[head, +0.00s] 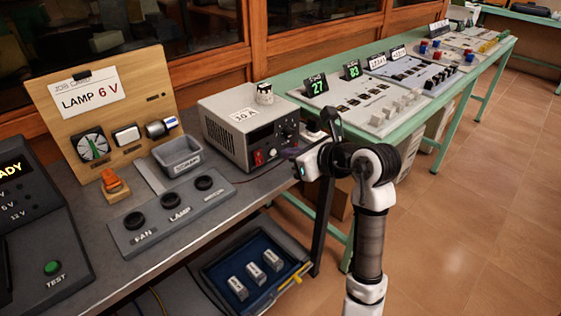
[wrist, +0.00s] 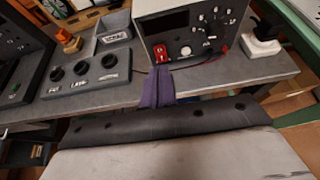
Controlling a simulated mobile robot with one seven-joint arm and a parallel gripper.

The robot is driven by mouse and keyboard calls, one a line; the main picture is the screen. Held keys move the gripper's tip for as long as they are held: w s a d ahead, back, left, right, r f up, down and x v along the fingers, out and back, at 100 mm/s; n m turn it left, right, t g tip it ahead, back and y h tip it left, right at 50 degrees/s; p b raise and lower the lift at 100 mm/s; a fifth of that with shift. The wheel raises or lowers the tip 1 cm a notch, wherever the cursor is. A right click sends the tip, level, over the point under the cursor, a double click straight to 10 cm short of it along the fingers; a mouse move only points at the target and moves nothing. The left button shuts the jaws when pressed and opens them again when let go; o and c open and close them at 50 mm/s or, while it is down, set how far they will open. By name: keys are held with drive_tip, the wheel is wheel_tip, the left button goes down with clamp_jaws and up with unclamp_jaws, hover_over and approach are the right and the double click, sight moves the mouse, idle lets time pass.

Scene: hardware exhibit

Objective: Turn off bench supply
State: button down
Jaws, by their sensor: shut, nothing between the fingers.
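The bench supply (head: 222,122) is a grey box with a "10 A" label, standing on the grey bench. A red switch (head: 258,158) sits low on the left of its front panel, and it also shows in the wrist view (wrist: 160,53). The panel's display looks dark in the wrist view; the switch's position is too small to tell. My gripper (head: 289,153) is in front of the panel's right side in the head view, hiding part of it. In the wrist view its purple fingers (wrist: 159,72) are together, empty, and appear just below the red switch; contact cannot be told.
A panel with several black sockets (head: 150,238) and a grey bin (head: 180,168) lie left of the supply. A white-based black item (wrist: 263,45) stands to its right. A blue tray (head: 219,276) is below the bench. A green table (head: 287,82) runs behind.

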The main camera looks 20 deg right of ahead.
drive_tip(key=shift+s+d+r, duration=0.25)
drive_tip(key=shift+s+r, duration=0.45)
drive_tip(key=shift+s+d+r, duration=0.2)
drive_tip(key=shift+s+r, duration=0.45)
